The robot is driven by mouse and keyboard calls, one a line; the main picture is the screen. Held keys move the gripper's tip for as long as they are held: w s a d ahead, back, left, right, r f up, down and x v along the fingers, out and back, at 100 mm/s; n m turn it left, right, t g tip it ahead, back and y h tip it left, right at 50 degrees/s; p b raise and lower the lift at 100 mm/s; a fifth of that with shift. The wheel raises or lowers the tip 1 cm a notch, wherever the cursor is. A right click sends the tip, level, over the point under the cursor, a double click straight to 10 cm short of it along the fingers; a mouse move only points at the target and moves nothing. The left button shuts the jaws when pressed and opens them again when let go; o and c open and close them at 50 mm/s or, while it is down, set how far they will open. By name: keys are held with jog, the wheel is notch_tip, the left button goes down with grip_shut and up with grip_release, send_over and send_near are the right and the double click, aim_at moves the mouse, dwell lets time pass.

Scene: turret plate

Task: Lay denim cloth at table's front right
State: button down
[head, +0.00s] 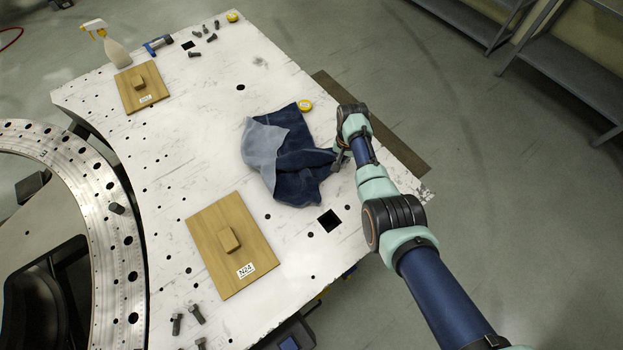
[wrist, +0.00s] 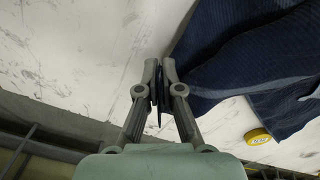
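The denim cloth (head: 290,160) is dark blue with a lighter blue folded-over part at its left. It lies crumpled on the white table plate (head: 180,170), right of its middle. My gripper (head: 338,160) is at the cloth's right edge. In the wrist view my gripper (wrist: 160,80) has its fingers close together with a thin strip of dark cloth pinched between them. The rest of the cloth (wrist: 250,60) spreads to the upper right there. The head view does not show the fingertips clearly.
A yellow tape roll (head: 305,105) lies beside the cloth's upper edge and shows in the wrist view (wrist: 257,136). A square hole (head: 329,220) is below the cloth. A spray bottle (head: 112,48) stands at the far left.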

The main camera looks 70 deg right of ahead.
jog(key=shift+s+d+f, duration=0.5)
jog(key=shift+s+f, duration=0.05)
jog(key=shift+f, duration=0.05)
jog(key=c, duration=0.9)
grip_release()
jog(key=s+d+r+p, duration=0.1)
jog(key=r+p, duration=0.1)
jog(key=r, duration=0.1)
jog(key=s+r+p, duration=0.1)
jog(key=r+p, duration=0.1)
jog(key=r, duration=0.1)
jog(key=s+d+r+p, duration=0.1)
jog(key=r+p, duration=0.2)
jog(key=r, duration=0.1)
jog(key=shift+d, duration=0.35)
